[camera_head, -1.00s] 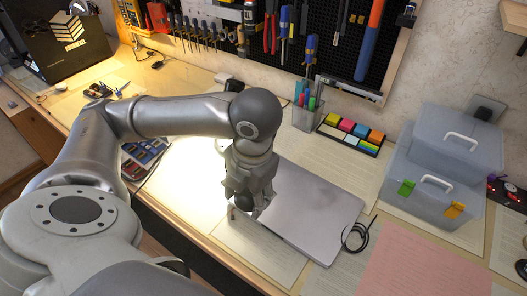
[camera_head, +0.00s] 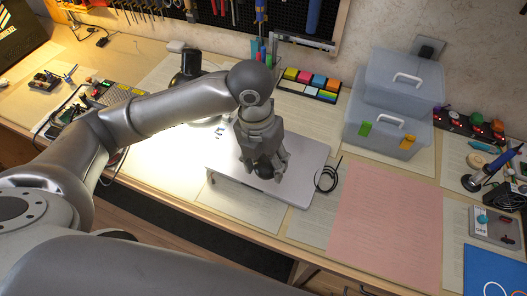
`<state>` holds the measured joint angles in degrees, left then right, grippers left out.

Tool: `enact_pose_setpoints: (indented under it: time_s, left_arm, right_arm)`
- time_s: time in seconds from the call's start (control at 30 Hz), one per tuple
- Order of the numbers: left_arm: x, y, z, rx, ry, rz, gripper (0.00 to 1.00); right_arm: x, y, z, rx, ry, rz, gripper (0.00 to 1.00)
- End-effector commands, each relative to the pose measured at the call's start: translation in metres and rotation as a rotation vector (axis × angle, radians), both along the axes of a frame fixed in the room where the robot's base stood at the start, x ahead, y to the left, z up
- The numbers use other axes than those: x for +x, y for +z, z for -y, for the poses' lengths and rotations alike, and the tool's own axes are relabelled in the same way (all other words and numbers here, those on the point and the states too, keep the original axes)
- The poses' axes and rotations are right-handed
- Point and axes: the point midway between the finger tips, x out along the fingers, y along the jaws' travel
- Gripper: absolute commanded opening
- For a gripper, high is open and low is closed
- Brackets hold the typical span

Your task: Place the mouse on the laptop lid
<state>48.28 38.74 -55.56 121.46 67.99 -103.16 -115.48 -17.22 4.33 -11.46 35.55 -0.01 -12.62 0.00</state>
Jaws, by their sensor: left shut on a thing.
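The closed silver laptop (camera_head: 308,162) lies flat on the workbench, its lid facing up. My left gripper (camera_head: 265,174) points down over the left-middle part of the lid. It is shut on a small dark rounded thing that shows between its fingers, which I take to be the mouse. The fingers and wrist hide most of it. I cannot tell whether it touches the lid. My right gripper is out of view.
A black cable (camera_head: 328,176) lies at the laptop's right edge. Sticky notes (camera_head: 309,83) and a pen holder (camera_head: 262,54) stand behind. Clear storage boxes (camera_head: 392,120) are at the back right. A pink sheet (camera_head: 385,225) lies flat at the front right.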

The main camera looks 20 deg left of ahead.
Motion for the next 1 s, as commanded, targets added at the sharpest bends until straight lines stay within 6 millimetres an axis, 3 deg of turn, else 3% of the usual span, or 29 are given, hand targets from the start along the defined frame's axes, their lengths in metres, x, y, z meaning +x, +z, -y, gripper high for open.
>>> enact_pose_setpoints:
  time_s: [0.23, 0.5, 0.83, 1.0]
  left_arm:
    - [0.050, -0.023, -0.020, 0.002, 0.005, -0.002, 0.28]
    - [0.083, -0.066, -0.032, 0.002, 0.001, -0.001, 0.28]
    - [0.096, -0.084, -0.037, 0.001, 0.000, -0.001, 0.28]
    - [0.095, -0.108, -0.037, 0.002, -0.001, -0.004, 0.28]
  right_arm:
    - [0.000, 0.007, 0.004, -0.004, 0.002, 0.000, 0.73]
    - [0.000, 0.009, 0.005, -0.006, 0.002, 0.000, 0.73]
    - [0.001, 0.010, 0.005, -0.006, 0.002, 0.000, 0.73]
    - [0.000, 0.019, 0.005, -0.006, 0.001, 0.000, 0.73]
